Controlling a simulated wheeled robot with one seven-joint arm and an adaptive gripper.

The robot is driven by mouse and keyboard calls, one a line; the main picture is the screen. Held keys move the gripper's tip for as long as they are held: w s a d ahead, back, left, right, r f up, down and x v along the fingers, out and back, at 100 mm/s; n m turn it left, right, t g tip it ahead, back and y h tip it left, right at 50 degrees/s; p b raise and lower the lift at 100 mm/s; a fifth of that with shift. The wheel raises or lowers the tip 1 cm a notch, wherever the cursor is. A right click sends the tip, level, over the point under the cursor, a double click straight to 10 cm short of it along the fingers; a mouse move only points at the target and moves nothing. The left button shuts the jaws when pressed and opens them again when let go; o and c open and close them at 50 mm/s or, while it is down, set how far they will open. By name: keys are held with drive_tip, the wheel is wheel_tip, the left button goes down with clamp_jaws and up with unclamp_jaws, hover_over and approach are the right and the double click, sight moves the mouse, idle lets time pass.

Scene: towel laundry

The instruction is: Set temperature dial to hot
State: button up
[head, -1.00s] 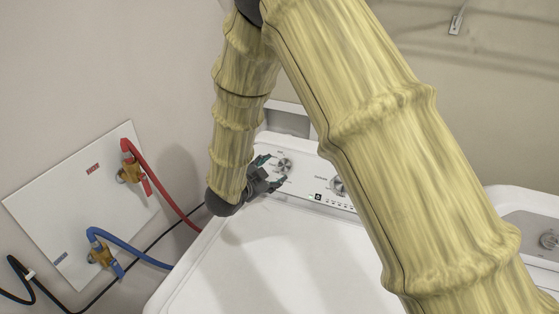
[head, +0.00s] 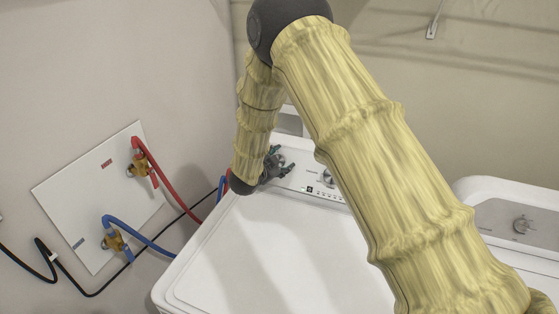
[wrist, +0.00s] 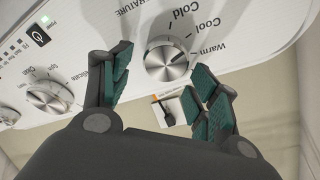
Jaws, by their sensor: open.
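The temperature dial (wrist: 167,62) is a round silver knob on the white control panel, with Cold, Cool and Warm printed around it in the wrist view. A light mark on its face seems to point toward the Warm side. No Hot label is visible; my right finger covers part of that area. My gripper (wrist: 161,72) is open, with one green-padded finger on each side of the dial. I cannot tell whether either finger touches it. In the head view my gripper (head: 280,163) is at the washer's panel and partly hides the dial.
The wrist view shows a second dial (wrist: 48,98) and a lit power button (wrist: 38,35) at left. In the head view, the white washer lid (head: 270,255) is clear. A wall plate (head: 85,205) with red and blue hoses stands left. Another machine (head: 515,222) is at right.

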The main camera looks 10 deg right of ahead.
drive_tip(key=shift+w+f, duration=0.5)
drive_tip(key=c, duration=0.9)
